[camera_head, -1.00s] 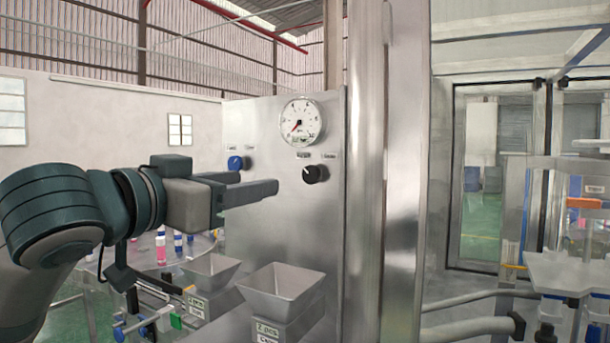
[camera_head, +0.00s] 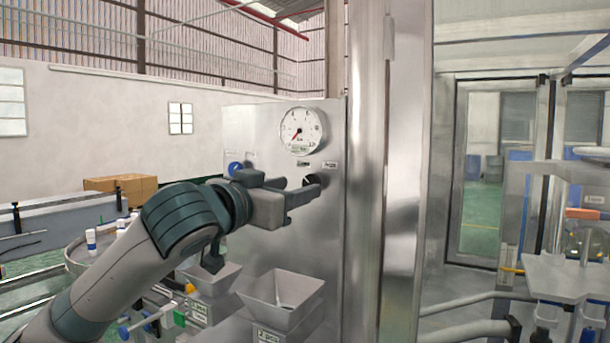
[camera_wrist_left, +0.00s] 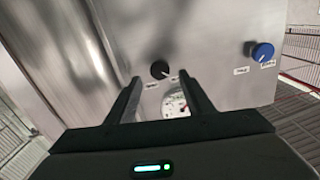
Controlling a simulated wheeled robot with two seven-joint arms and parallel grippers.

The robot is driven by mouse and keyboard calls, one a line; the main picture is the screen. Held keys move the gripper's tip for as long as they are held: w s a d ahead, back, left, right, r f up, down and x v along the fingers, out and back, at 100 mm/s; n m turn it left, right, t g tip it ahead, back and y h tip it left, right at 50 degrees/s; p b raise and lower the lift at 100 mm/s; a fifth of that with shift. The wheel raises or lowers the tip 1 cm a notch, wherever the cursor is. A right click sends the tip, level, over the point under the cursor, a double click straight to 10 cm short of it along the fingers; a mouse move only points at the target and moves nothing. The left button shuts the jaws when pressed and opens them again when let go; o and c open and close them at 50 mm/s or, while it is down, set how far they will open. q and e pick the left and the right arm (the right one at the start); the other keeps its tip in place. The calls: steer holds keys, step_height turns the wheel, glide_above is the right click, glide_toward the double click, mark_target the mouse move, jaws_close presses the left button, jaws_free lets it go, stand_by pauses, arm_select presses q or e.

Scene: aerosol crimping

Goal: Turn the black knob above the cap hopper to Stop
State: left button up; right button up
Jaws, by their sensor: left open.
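The black knob (camera_head: 310,180) is on the steel panel below the dial gauge (camera_head: 302,131), partly hidden by my gripper in the head view. In the left wrist view the black knob (camera_wrist_left: 160,69) shows just beyond and between the fingertips, with a pale pointer mark toward the lower right. Its small labels are too blurred to read. My left gripper (camera_head: 310,188) is open and empty, its fingers pointing at the panel around the knob's position; contact cannot be told. The hopper (camera_head: 280,290) is below the knob. My right gripper is out of view.
A blue knob (camera_head: 234,168) is left of the black knob, close behind my wrist; it also shows in the wrist view (camera_wrist_left: 262,52). A second hopper (camera_head: 211,278) stands left of the first. A thick steel column (camera_head: 390,170) rises right of the panel.

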arm_select(q)
steer(key=shift+p+x, duration=0.7)
steer(key=shift+x, duration=1.65)
steer(key=shift+c, duration=0.3)
steer(key=c, duration=1)
